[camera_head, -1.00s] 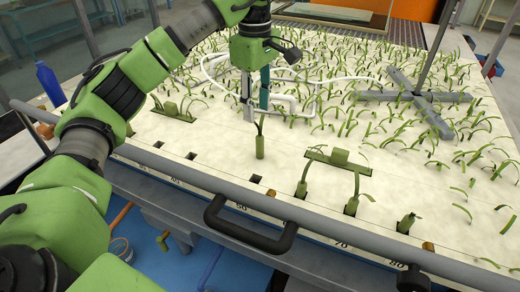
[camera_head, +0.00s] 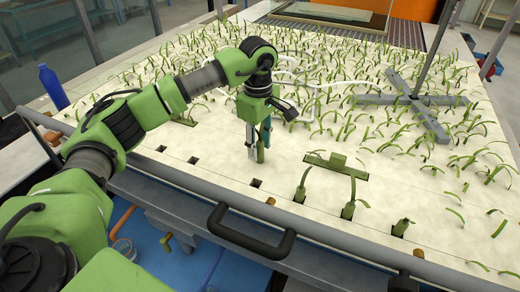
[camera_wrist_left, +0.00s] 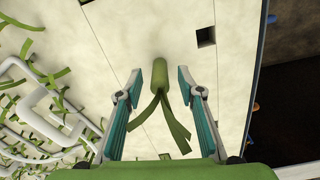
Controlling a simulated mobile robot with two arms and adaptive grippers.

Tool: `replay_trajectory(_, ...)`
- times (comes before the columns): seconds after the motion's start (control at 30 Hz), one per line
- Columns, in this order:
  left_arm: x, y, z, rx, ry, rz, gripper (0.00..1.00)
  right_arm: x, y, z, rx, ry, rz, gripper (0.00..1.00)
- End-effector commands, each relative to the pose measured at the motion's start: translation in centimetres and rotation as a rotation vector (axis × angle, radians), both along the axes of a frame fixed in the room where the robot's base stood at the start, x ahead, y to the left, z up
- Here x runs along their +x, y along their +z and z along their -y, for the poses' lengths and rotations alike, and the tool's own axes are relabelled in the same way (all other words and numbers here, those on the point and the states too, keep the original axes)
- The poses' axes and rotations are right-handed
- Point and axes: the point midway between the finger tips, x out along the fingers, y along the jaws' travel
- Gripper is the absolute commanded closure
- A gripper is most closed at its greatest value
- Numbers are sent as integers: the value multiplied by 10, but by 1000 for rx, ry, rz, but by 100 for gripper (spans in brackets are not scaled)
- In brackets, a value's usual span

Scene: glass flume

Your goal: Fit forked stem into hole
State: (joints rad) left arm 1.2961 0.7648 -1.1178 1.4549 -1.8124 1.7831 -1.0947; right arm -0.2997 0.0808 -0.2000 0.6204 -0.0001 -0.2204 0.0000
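The forked stem (camera_head: 261,154), a green cylinder with thin leaf prongs, is at the left gripper in the head view. In the left wrist view the stem (camera_wrist_left: 152,108) lies between the two fingers, with a gap visible on each side. My left gripper (camera_head: 256,153) points down over the pale board, and its fingers (camera_wrist_left: 160,78) are open around the stem. A dark square hole (camera_head: 256,183) is in the board just nearer than the stem; a hole (camera_wrist_left: 205,37) also shows right of the fingers in the wrist view. My right gripper is not in view.
Planted stems (camera_head: 348,208) fill holes to the right along the front row. A green plate with a block (camera_head: 338,163) lies behind them. White tubing (camera_wrist_left: 50,100) lies left in the wrist view. A grey rail with a black handle (camera_head: 250,236) borders the front.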

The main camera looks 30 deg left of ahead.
Motion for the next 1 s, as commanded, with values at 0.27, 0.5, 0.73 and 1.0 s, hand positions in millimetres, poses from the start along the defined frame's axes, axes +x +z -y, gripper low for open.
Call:
replay_trajectory(0.27,0,0,0,0,0,0,100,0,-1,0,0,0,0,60)
replay_trajectory(0.5,0,0,0,0,0,0,100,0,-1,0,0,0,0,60)
replay_trajectory(0.73,0,6,0,-1,0,1,100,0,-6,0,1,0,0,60)
replay_trajectory(1.0,-10,41,-3,-1,-2,5,100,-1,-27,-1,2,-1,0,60)
